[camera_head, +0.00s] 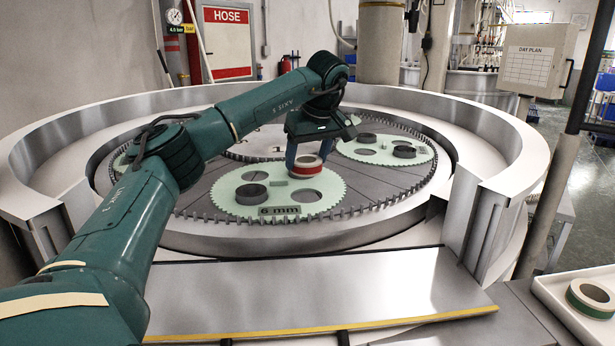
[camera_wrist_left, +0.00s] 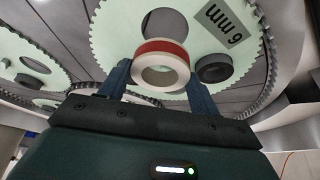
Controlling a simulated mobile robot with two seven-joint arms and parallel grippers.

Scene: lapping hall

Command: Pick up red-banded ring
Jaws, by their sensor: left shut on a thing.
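The red-banded ring (camera_head: 306,166) is cream with a red band around its side. It is at the pale green toothed carrier (camera_head: 240,208) marked 6 mm, in the head view. My left gripper (camera_head: 306,163) is shut on the ring. In the left wrist view the ring (camera_wrist_left: 162,62) sits between the two blue fingers (camera_wrist_left: 160,82), in front of the carrier (camera_wrist_left: 120,25). I cannot tell for certain whether the ring is clear of the carrier. My right gripper is not in view.
Dark grey rings (camera_head: 251,194) and open holes are on the carriers. A second carrier (camera_head: 425,150) lies at the right. A raised metal wall (camera_head: 505,150) surrounds the machine. A green-banded ring (camera_head: 590,297) lies in a white tray (camera_head: 550,288) at the lower right. A steel ledge (camera_head: 330,285) in front is clear.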

